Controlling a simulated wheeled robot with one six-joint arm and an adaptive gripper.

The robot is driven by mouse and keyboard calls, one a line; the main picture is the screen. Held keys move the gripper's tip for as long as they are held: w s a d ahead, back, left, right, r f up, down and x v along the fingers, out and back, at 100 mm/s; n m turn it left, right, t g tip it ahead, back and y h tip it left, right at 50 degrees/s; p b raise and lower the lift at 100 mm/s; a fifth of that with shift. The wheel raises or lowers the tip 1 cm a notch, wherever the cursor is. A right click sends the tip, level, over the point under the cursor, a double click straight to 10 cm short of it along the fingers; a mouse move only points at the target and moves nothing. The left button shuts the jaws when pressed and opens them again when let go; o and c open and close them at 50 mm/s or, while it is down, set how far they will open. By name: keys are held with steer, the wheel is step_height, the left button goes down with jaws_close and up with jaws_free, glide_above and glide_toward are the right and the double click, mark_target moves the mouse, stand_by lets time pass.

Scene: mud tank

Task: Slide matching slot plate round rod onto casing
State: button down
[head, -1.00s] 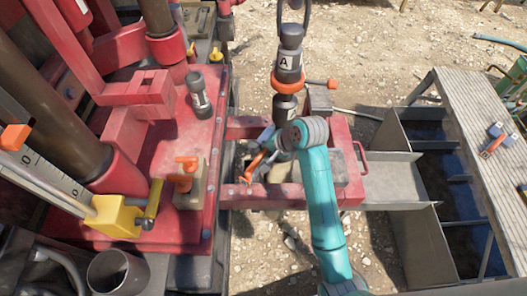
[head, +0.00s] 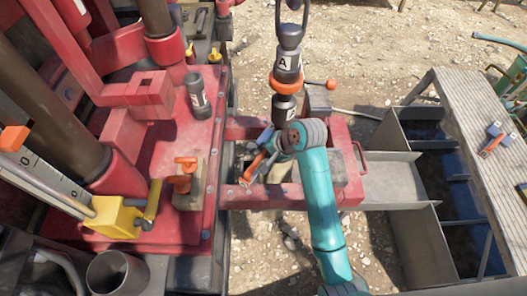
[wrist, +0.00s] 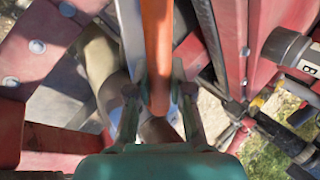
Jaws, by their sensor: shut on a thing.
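My gripper (head: 264,152) is shut on an orange bar (wrist: 157,45), which runs up from between the fingertips in the wrist view. In the head view its orange end (head: 252,168) shows low over the red frame; whether it belongs to a slot plate cannot be told. The dark rod (head: 288,62), marked A, hangs upright just behind my gripper. An orange collar (head: 277,87) with a handle to the right is round it, above a dark lower part (head: 284,108) with a white label. My arm hides the rod's foot and the casing top.
A red frame (head: 240,197) surrounds the opening under my gripper. On the red deck to the left stand a dark labelled cylinder (head: 196,95) and a tan block with an orange clamp (head: 185,178). Open mud tanks (head: 405,200) and a plank walkway (head: 470,110) lie right.

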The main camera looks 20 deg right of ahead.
stand_by(0.3)
steer(key=c, duration=1)
jaws_free()
steer(key=shift+f, duration=0.1)
steer(key=shift+s+f, duration=0.1)
steer(key=v, duration=1.2)
